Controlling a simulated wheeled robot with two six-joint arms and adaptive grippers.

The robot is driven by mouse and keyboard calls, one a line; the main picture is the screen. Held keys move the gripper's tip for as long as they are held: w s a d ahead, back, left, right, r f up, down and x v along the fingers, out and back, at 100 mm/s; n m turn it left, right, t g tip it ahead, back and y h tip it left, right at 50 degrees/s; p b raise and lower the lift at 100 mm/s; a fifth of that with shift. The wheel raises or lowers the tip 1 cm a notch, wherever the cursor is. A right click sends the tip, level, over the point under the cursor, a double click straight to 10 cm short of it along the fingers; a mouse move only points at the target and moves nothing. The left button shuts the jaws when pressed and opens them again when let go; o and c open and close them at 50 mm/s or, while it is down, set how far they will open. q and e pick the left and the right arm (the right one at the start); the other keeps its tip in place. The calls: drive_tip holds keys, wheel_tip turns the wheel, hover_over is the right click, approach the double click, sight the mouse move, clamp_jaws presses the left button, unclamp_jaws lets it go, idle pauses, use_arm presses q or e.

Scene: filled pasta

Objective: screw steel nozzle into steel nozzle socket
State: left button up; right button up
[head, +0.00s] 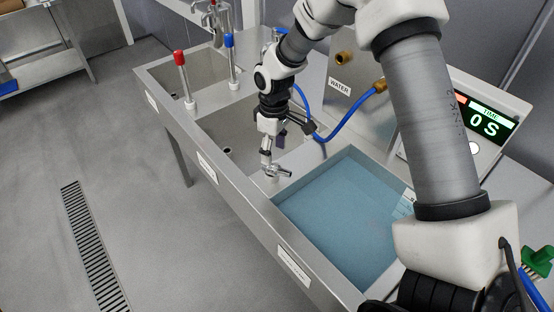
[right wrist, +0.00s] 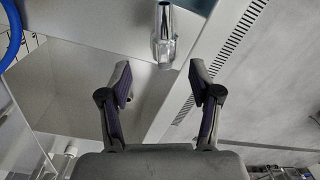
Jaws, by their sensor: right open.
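A shiny steel fitting (head: 277,171) shows in the head view near the front edge between the grey basin and the blue-bottomed basin. I cannot tell which part is the nozzle and which is the socket. My right gripper (right wrist: 160,78) is open, with nothing between its fingers; in the head view my right gripper (head: 288,138) is above and beside the fitting. My left gripper is not in view.
A blue hose (head: 350,126) runs from a brass connector behind my right gripper. The blue-bottomed basin (head: 279,204) lies to the right. Red-topped (head: 180,62) and blue-topped (head: 229,43) posts stand at the left. A timer display (head: 486,122) reads 0 S.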

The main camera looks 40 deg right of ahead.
sight(273, 165)
drive_tip(key=shift+s+a+f+p, duration=0.4)
drive_tip(key=shift+s+a, duration=0.25)
drive_tip(key=shift+a, duration=0.05)
drive_tip(key=shift+w+f+p, duration=0.1)
drive_tip(key=shift+f+p, duration=0.3)
drive_tip(key=shift+f, duration=0.35)
drive_tip(key=f, duration=0.2)
drive_tip(key=w+d+f, duration=0.1)
drive_tip(key=shift+f, duration=0.25)
drive_tip(key=shift+s+a+r, duration=0.2)
drive_tip(key=shift+r, duration=0.05)
drive_tip(key=c, duration=0.3)
drive_tip(key=shift+s+r, duration=0.1)
drive_tip(key=c, duration=0.6)
clamp_jaws()
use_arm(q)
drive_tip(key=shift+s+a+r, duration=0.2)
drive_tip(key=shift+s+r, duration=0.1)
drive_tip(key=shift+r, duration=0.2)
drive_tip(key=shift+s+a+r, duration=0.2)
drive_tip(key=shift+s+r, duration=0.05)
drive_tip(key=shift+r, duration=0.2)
